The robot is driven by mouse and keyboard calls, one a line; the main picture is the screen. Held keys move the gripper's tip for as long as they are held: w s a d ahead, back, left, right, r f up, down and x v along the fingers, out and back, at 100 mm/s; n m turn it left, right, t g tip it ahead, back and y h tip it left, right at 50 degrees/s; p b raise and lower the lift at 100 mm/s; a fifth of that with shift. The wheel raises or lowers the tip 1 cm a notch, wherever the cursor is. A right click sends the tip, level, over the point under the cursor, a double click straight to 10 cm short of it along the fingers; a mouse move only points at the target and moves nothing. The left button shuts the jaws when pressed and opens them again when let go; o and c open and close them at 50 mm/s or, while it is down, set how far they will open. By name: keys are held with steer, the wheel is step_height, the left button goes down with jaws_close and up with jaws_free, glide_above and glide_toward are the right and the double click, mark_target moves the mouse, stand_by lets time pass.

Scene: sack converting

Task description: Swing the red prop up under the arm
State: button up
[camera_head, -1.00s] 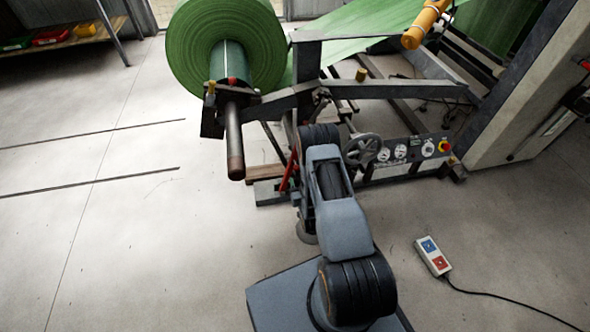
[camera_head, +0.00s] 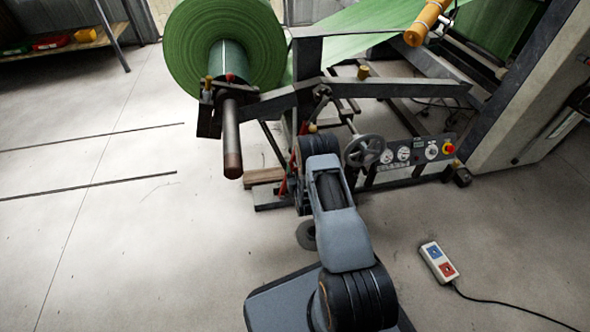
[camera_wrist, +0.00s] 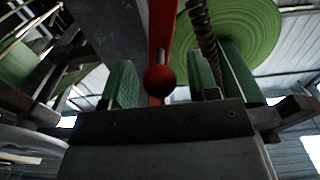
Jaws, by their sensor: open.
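The red prop (camera_wrist: 161,32) rises through the middle of the wrist view, with a round red knob (camera_wrist: 159,81) at its near end. My gripper (camera_wrist: 162,76) is open, its two green-padded fingers on either side of the knob with gaps showing. In the head view only slivers of the red prop (camera_head: 283,186) show left of my arm, which hides my gripper. The grey machine arm (camera_head: 395,88) runs above, and the green roll (camera_head: 222,45) hangs on its shaft at the left end.
A dark coiled spring (camera_wrist: 202,30) stands just right of the prop. A handwheel (camera_head: 364,150) and a gauge panel (camera_head: 412,152) are right of my arm. A wooden block (camera_head: 264,176) lies at the left. A pendant (camera_head: 438,262) with a cable lies on the floor. The left floor is mostly open.

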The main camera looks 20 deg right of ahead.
steer(key=shift+w+d, duration=0.15)
steer(key=shift+w, duration=0.6)
steer(key=shift+c, duration=0.4)
jaws_close()
